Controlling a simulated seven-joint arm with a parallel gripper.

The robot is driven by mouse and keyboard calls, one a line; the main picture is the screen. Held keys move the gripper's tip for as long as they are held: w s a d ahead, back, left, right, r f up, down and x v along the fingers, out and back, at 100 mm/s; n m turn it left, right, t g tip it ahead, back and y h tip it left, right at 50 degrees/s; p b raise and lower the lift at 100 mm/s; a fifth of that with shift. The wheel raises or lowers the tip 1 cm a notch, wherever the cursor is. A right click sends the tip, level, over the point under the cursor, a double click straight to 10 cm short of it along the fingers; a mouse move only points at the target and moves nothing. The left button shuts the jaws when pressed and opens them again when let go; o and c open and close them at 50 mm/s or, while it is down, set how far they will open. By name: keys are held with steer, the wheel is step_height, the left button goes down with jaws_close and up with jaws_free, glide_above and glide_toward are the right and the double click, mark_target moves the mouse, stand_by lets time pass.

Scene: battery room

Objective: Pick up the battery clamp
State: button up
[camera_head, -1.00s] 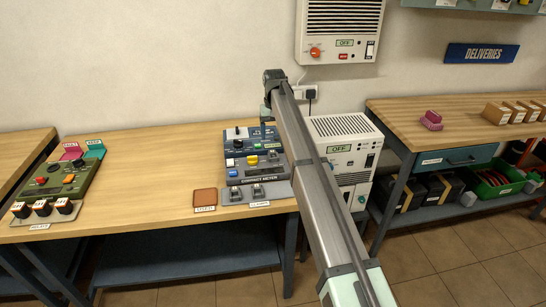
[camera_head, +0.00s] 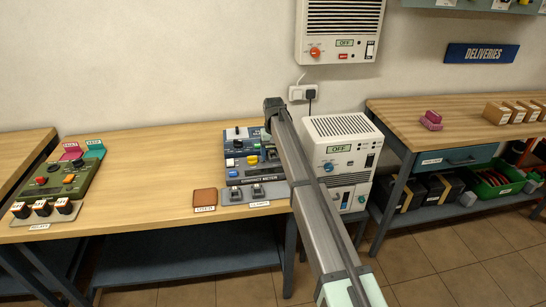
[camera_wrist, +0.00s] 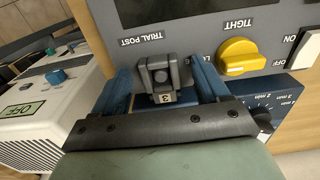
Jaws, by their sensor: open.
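In the wrist view a grey clamp (camera_wrist: 159,74) with a tag marked 3 stands at the TRIAL POST label of the contact meter. My gripper (camera_wrist: 161,66) is open, with one blue finger on either side of this clamp. I cannot tell whether the fingers touch it. In the head view the contact meter (camera_head: 236,150) stands on the wooden bench; my arm hides its right side and that clamp. Two more dark clamps (camera_head: 235,192) (camera_head: 258,190) sit on a grey tray (camera_head: 246,199) in front of the meter.
A yellow knob (camera_wrist: 240,56) is close to the right finger. A white OFF unit (camera_head: 342,145) stands right of the bench (camera_head: 150,147). A brown pad (camera_head: 205,197) lies left of the tray. A green control panel (camera_head: 55,180) is at the left; bench between is clear.

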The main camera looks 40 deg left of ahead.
steer(key=shift+c, duration=0.2)
steer(key=c, duration=1.1)
steer(key=shift+c, duration=0.2)
